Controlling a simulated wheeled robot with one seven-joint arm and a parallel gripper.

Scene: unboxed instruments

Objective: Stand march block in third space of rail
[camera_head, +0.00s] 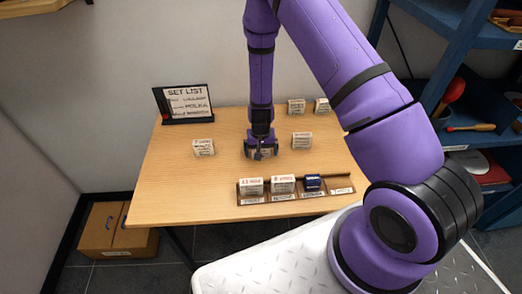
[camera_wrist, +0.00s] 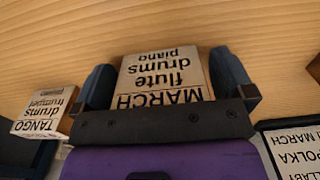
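The march block (camera_wrist: 162,78), a pale block lettered MARCH, flute, drums, piano, lies between the two fingers of my gripper (camera_wrist: 165,85) in the wrist view. A gap at the fingers is too small to judge, so I cannot tell whether they grip it. In the head view my gripper (camera_head: 261,150) is low over the middle of the table, partly hiding the block. The rail (camera_head: 295,196) lies near the table's front edge. White blocks stand in its first (camera_head: 252,186) and second (camera_head: 284,184) spaces from the left, a dark blue block (camera_head: 312,183) in the third. The fourth space is bare.
Loose white blocks stand on the table (camera_head: 170,200): one left (camera_head: 203,147) of my gripper, one right (camera_head: 301,140), two at the back (camera_head: 296,106). The wrist view shows a tango block (camera_wrist: 45,112). A set list sign (camera_head: 187,103) stands at the back left.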

